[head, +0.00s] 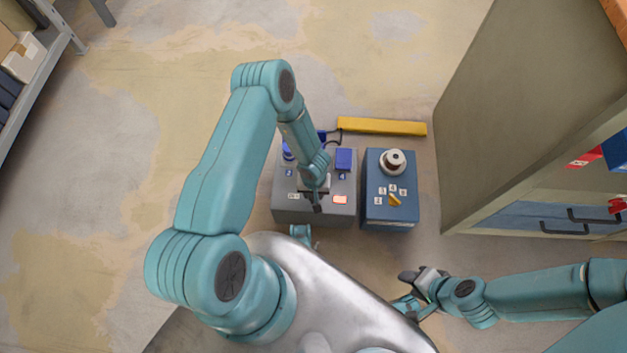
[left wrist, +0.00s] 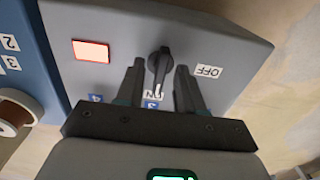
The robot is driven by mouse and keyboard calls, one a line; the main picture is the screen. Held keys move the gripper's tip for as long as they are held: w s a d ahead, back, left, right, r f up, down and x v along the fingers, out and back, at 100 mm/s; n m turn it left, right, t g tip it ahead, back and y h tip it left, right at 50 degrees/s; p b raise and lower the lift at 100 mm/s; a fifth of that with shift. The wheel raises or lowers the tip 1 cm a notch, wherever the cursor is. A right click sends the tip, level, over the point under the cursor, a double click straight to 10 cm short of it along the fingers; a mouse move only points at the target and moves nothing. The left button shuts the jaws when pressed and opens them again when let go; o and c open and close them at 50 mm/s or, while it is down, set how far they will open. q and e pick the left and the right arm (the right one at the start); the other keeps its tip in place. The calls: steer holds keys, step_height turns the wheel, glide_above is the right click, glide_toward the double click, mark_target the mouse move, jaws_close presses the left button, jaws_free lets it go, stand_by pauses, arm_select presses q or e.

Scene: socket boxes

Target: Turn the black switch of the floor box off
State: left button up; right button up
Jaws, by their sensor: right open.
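The grey floor box (head: 285,213) stands on the floor in the head view, with my left gripper (head: 316,203) over its top. In the left wrist view the black switch (left wrist: 159,62) sits on the grey box face (left wrist: 225,50). Its handle points toward the partly hidden ON label (left wrist: 154,97); the OFF label (left wrist: 209,71) is to the right. A red-orange lamp (left wrist: 91,51) is lit. My left gripper (left wrist: 161,68) is open, with one finger on each side of the switch; I cannot tell whether they touch it. My right gripper (head: 416,289) is open and empty, lower right of the boxes.
A yellow bar (head: 382,127) lies behind. A cabinet (head: 500,130) stands at right.

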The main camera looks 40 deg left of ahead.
arm_select(q)
jaws_close()
steer(key=shift+n, duration=0.4)
steer(key=n, duration=0.3)
steer(key=shift+n, duration=0.3)
steer(key=n, duration=0.4)
steer(key=shift+a+n+p, duration=0.1)
steer(key=shift+n+p, duration=0.2)
steer(key=n, duration=0.4)
steer(key=shift+n+p, duration=0.3)
steer(key=shift+n, duration=2.2)
steer(key=shift+a, duration=0.1)
